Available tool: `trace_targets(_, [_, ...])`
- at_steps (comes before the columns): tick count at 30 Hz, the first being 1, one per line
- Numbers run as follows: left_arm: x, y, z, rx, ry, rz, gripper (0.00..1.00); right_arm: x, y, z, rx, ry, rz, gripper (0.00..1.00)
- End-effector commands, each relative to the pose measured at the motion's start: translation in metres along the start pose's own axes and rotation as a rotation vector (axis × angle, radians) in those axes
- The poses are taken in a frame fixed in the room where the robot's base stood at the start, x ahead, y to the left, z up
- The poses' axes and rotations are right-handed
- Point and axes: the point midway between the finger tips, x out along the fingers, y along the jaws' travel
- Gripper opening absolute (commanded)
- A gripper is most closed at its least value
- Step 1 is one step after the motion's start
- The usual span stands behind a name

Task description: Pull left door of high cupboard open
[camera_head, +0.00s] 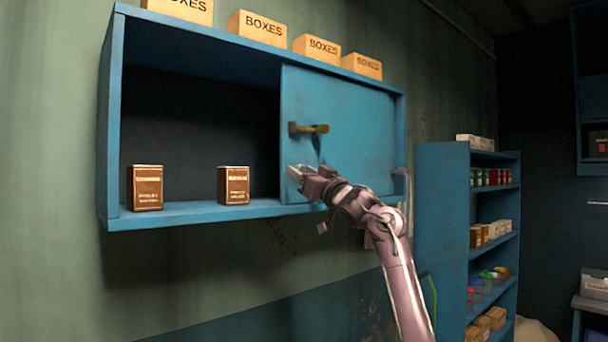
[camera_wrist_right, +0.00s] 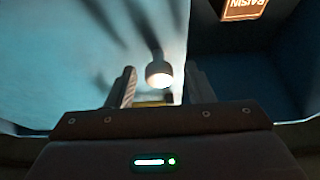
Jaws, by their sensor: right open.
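The high cupboard (camera_head: 114,130) is a blue wall cabinet. Its left half stands uncovered, and a blue door panel (camera_head: 352,125) covers its right half. My right gripper (camera_head: 300,172) is just below the handle, at the panel's lower left corner. In the right wrist view the right gripper (camera_wrist_right: 162,88) is open. A pale round-ended piece (camera_wrist_right: 159,75) and a yellow bit (camera_wrist_right: 155,103) show between its fingers; I cannot tell whether they touch. My left gripper is out of view.
Two brown boxes, one left (camera_head: 145,188) and one right (camera_head: 233,185), stand on the cupboard's bottom shelf. Several yellow boxes (camera_head: 258,28) stand on its top. A blue shelf unit (camera_head: 441,240) with goods stands at the right.

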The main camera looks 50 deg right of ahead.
Motion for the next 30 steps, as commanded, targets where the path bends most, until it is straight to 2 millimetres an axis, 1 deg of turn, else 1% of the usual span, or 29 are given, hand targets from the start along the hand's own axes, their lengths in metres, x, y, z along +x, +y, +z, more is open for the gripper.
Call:
trace_targets(5, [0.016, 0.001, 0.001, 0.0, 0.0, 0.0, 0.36, -0.015, 0.001, 0.005, -0.002, 0.001, 0.0, 0.48])
trace_targets(12, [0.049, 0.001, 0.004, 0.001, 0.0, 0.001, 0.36, -0.053, 0.0, 0.006, -0.004, 0.002, 0.001, 0.48])
trace_targets(15, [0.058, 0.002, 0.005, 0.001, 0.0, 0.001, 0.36, -0.066, 0.001, 0.005, -0.003, 0.001, 0.001, 0.48])
trace_targets(18, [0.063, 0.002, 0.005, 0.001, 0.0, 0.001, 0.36, -0.074, 0.001, 0.003, -0.002, 0.001, 0.001, 0.48])
trace_targets(22, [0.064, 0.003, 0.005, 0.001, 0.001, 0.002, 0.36, -0.078, 0.0, 0.001, -0.001, 0.0, 0.0, 0.48])
trace_targets(30, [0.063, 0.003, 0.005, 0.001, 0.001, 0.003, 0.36, -0.078, 0.0, 0.0, -0.001, 0.0, 0.0, 0.48])
